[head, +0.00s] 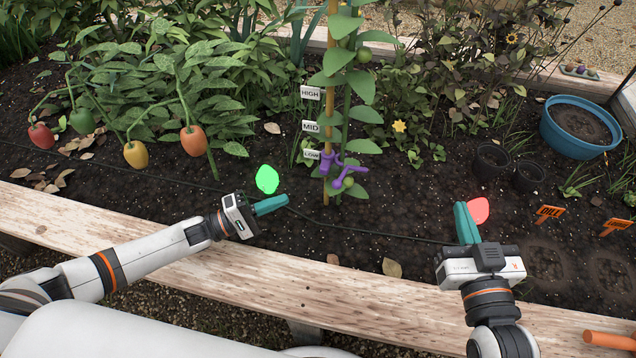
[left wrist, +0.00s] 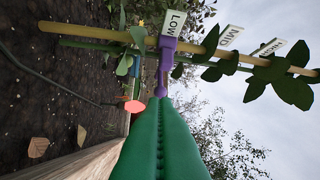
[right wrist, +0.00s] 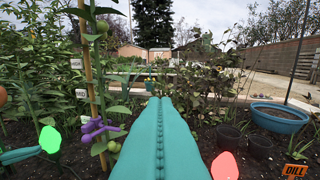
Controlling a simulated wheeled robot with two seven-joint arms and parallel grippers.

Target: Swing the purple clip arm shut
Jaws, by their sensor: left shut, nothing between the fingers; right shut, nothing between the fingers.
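The purple clip (head: 331,165) sits on the wooden stake (head: 328,110) and the green plant stem beside it, near the LOW tag (head: 311,154). Its arm (head: 349,181) sticks out to the right and looks swung open. The clip also shows in the left wrist view (left wrist: 166,55) and the right wrist view (right wrist: 95,129). My left gripper (head: 286,200) is shut and empty, low and left of the clip, apart from it. My right gripper (head: 461,205) is shut and empty, well to the right of the clip, above the soil near the wooden edge.
A wooden bed edge (head: 300,283) runs across the front. Peppers (head: 193,140) hang on plants at left. A blue pot (head: 579,128) and dark pots (head: 492,162) stand at right near orange signs (head: 549,212). Green (head: 267,179) and red (head: 478,210) patches show beside my grippers.

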